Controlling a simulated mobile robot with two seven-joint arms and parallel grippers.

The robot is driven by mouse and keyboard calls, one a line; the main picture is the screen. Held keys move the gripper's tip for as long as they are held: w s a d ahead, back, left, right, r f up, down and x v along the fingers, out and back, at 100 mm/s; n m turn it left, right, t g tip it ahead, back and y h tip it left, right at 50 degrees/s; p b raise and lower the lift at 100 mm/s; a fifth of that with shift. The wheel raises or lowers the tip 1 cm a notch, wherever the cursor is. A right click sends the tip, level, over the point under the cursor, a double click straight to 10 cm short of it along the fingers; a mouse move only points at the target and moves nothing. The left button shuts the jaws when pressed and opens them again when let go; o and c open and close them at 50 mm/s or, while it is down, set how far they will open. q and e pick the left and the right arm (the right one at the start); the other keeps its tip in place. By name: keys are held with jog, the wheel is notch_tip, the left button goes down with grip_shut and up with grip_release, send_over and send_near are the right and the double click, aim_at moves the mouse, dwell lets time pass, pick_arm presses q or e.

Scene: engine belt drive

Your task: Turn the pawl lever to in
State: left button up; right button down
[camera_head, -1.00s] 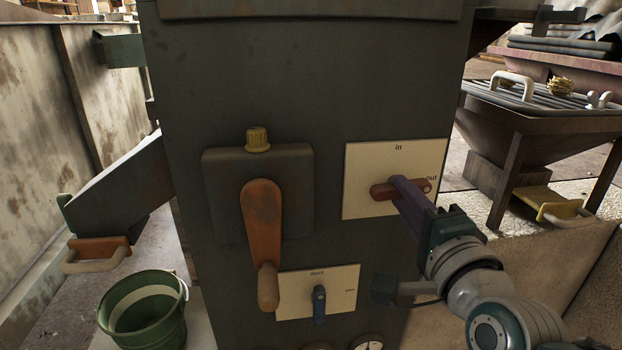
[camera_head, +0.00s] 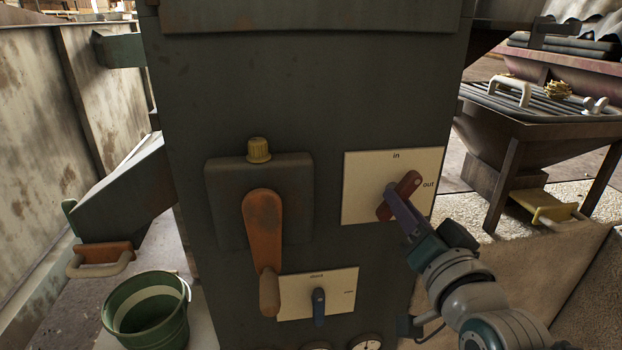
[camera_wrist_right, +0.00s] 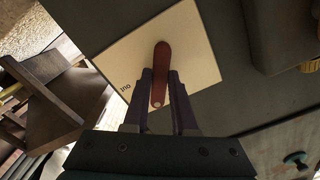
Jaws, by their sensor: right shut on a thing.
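The red pawl lever (camera_head: 410,184) sits on a cream plate (camera_head: 362,203) marked "in" at the top and "out" at the right. The lever is tilted, its upper end pointing up and right between the two marks. My right gripper (camera_head: 396,199) is shut on the lever, with its purple fingers at the lever's middle. In the right wrist view the red lever (camera_wrist_right: 160,75) lies between the two fingers (camera_wrist_right: 160,95). My left gripper is not in view.
An orange crank (camera_head: 262,235) with a wooden grip hangs left of the plate. A smaller plate with a blue lever (camera_head: 319,306) is below. A green bucket (camera_head: 147,314) stands at lower left, and a grill (camera_head: 540,105) is at right.

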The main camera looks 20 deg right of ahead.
jog(key=shift+d+n+p, duration=0.1)
jog(key=shift+n+p, duration=0.2)
jog(key=shift+n, duration=3.1)
jog(key=c, duration=0.7)
grip_release()
jog(key=p+v, duration=0.2)
jog(key=v, duration=0.8)
